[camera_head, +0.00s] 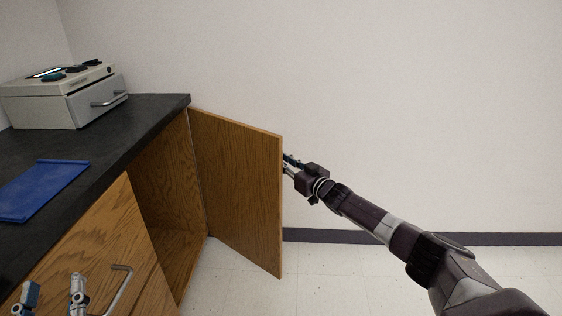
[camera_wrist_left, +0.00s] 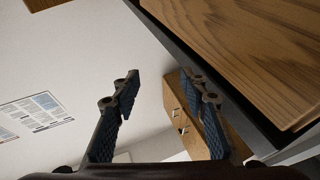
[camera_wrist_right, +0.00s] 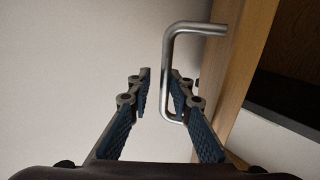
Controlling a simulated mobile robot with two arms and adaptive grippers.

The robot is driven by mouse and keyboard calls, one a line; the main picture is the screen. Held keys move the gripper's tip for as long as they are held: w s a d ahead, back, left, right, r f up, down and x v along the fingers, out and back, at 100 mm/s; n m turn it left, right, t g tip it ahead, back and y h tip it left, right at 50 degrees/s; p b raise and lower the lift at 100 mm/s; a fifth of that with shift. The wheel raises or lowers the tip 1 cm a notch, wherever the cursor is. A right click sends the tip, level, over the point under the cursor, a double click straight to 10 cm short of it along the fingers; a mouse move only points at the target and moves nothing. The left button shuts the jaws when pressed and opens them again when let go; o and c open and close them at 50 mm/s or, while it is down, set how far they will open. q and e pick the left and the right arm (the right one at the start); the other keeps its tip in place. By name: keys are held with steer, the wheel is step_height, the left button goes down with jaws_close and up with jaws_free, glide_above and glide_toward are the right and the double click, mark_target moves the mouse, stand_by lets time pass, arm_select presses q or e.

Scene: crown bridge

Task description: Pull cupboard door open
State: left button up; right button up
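The wooden cupboard door (camera_head: 238,190) stands swung well out from the cupboard (camera_head: 170,200) in the head view, with the dark interior showing. My right gripper (camera_head: 288,163) is at the outer side of the door's free edge, partly hidden by it. In the right wrist view my right gripper (camera_wrist_right: 160,75) is open, with the metal door handle (camera_wrist_right: 170,75) at its fingertips, close to the right finger. Contact cannot be told. The handle is hidden in the head view. My left gripper (camera_head: 53,290) is open and empty at the lower left; it also shows in the left wrist view (camera_wrist_left: 162,82).
A black countertop (camera_head: 120,135) carries a grey box-shaped device (camera_head: 75,100) and a blue tray (camera_head: 42,188). A wooden front with a metal handle (camera_head: 120,290) is beside my left gripper. The floor (camera_head: 330,275) right of the door is clear, up to the white wall.

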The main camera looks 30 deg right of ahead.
steer(key=shift+a, duration=0.2)
steer(key=s+d, duration=0.1)
steer(key=s, duration=1.1)
steer(key=shift+d, duration=0.1)
stand_by(0.7)
